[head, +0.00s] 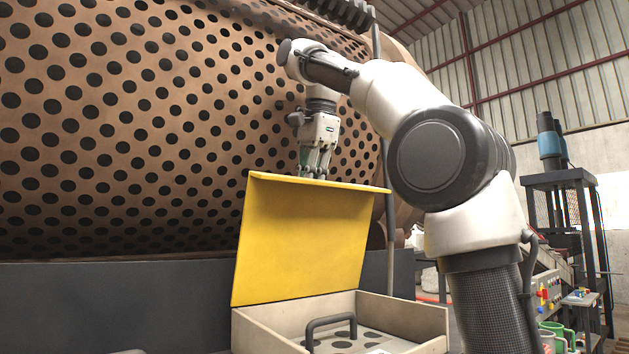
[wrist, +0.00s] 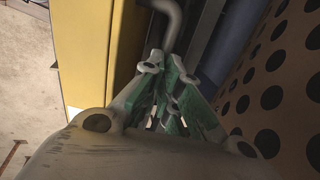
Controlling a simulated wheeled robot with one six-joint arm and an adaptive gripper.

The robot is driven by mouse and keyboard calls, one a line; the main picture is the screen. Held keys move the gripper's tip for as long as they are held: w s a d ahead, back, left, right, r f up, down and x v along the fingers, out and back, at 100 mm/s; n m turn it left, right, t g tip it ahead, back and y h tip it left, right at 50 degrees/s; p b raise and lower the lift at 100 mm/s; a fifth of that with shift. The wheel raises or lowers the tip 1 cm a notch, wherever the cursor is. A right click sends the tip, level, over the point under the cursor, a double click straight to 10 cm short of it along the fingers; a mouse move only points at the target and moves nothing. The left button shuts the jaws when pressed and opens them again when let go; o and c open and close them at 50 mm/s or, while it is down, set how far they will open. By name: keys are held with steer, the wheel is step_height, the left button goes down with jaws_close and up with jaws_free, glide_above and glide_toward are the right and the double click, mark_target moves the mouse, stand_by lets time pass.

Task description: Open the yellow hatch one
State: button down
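The yellow hatch (head: 298,240) stands raised, close to upright, along the back of a beige box (head: 403,318), whose inside is exposed. My gripper (head: 314,172) points down behind the top edge of the hatch, its fingertips partly hidden by it. In the wrist view the hatch (wrist: 82,50) is a yellow panel on the left, with a grey bent handle (wrist: 172,14) beside it. The green-padded fingers of my gripper (wrist: 166,66) close around the lower part of this handle; the exact contact is hidden.
Inside the box are a plate with dark holes and a dark handle (head: 331,322). The large perforated drum (head: 130,130) stands close behind the hatch and my gripper. A dark grey panel (head: 110,305) runs below the drum. A control box with buttons (head: 548,292) is at right.

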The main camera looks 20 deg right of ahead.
steer(key=shift+w+a+f+g, duration=0.15)
steer(key=shift+w+f+g, duration=0.05)
steer(key=shift+f, duration=0.3)
steer(key=shift+w+a+f+g, duration=0.1)
steer(key=shift+w+f+g, duration=0.1)
steer(key=shift+f, duration=0.3)
steer(key=c, duration=1.7)
jaws_free()
steer(key=shift+o, duration=1.1)
steer(key=shift+w+f, duration=0.25)
steer(key=shift+w, duration=0.15)
steer(key=shift+s+r, duration=0.1)
steer(key=shift+r, duration=0.15)
steer(key=shift+d, duration=0.1)
